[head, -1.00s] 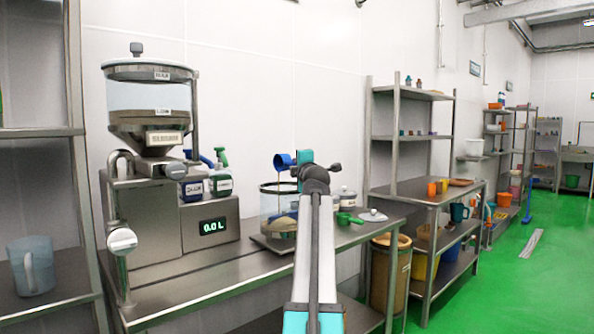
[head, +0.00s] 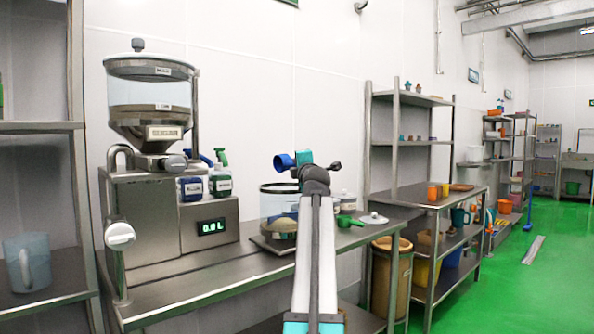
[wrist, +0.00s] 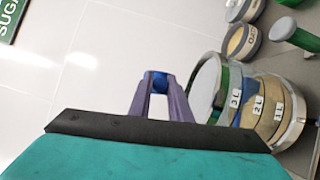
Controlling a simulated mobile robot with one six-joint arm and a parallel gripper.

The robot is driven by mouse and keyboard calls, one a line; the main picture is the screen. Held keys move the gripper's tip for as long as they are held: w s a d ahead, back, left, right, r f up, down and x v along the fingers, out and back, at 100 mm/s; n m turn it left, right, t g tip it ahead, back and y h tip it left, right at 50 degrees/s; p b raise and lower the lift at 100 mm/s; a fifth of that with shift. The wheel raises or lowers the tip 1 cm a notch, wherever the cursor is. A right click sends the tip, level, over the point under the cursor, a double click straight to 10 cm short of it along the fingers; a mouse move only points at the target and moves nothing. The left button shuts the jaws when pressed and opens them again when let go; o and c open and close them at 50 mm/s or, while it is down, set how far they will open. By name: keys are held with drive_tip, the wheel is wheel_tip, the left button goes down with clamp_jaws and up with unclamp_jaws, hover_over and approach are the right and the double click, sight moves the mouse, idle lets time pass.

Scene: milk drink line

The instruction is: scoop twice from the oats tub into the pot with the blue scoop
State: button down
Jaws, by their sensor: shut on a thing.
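My gripper (head: 303,163) is shut on the blue scoop (head: 284,161) and holds it above the pot. In the wrist view, the gripper's fingertips (wrist: 158,92) close around a blue part of the scoop (wrist: 158,78). The scoop is tilted; its inside is hidden. The clear pot (head: 266,205) stands on the bench below, with beige contents; its litre marks show in the wrist view (wrist: 216,86). Two small tubs stand beyond it, one showing tan contents (wrist: 243,41). I cannot read their labels well enough to tell which is the oats tub.
A green scoop (head: 349,221) and a pale lid (head: 374,218) lie at the bench's right end. A steel shelf (head: 415,194) stands right of the bench.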

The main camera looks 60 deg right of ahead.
drive_tip(key=shift+f+n+t+b, duration=0.1)
drive_tip(key=shift+n+t+b, duration=0.4)
drive_tip(key=shift+b, duration=2.15)
drive_tip(key=shift+r+m+g+p, duration=0.3)
drive_tip(key=shift+g+p, duration=0.1)
drive_tip(key=shift+p, duration=1.1)
drive_tip(key=m+p, duration=0.1)
drive_tip(key=p, duration=0.3)
drive_tip(key=m+g+y+p, duration=0.1)
drive_tip(key=m+p, duration=0.1)
drive_tip(key=p, duration=0.3)
drive_tip(key=shift+r+m, duration=0.3)
drive_tip(key=shift+r+m+y+p, duration=0.15)
drive_tip(key=shift+m+y+p, duration=0.3)
drive_tip(key=shift+p, duration=0.7)
